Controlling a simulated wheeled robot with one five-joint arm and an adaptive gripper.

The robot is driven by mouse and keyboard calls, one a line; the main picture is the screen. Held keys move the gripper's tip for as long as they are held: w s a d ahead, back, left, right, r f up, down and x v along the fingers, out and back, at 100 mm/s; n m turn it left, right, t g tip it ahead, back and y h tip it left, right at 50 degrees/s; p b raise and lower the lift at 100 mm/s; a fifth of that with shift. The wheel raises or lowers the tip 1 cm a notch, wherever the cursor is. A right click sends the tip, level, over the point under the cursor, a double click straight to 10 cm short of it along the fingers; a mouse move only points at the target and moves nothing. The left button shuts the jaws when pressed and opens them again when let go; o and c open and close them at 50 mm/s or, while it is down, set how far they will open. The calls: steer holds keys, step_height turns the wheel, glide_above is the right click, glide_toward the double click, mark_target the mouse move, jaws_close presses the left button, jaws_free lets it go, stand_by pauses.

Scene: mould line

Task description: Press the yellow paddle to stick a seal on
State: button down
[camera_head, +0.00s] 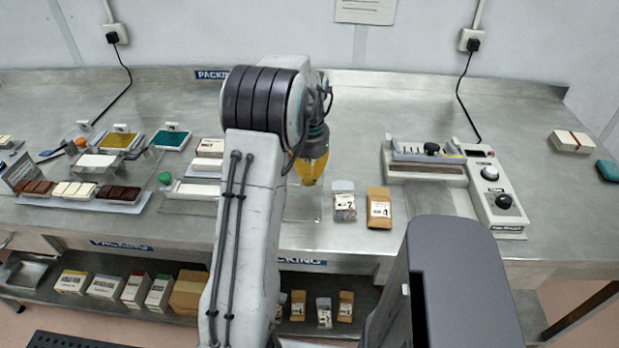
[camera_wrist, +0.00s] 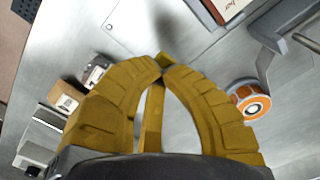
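My gripper (camera_head: 311,178) has yellow fingers and hangs over the middle of the steel bench, beside the arm. In the wrist view my gripper (camera_wrist: 163,66) has its ribbed fingers curving in, with the tips together and nothing seen between them. I cannot make out a separate yellow paddle in either view; the yellow at the tips looks like the fingers. An orange roll with a white centre (camera_wrist: 251,103) sits in a grey holder to the right of the fingers in the wrist view. It is apart from them and hidden behind my arm in the head view.
A clear pouch (camera_head: 343,202) and a brown pouch (camera_head: 379,210) lie right of my gripper. A sealing machine with black knobs (camera_head: 497,197) stands further right. Chocolate bars, stamp pads (camera_head: 171,138) and boxes fill the left. Bare bench lies behind the pouches.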

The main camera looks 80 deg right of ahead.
mark_target(309, 199)
steer(key=shift+a+f+b, duration=0.15)
steer(key=shift+f+b, duration=1.55)
steer(key=shift+f, duration=0.8)
steer(key=shift+r, duration=0.1)
steer(key=shift+r+p, duration=4.2)
steer(key=shift+r, duration=0.8)
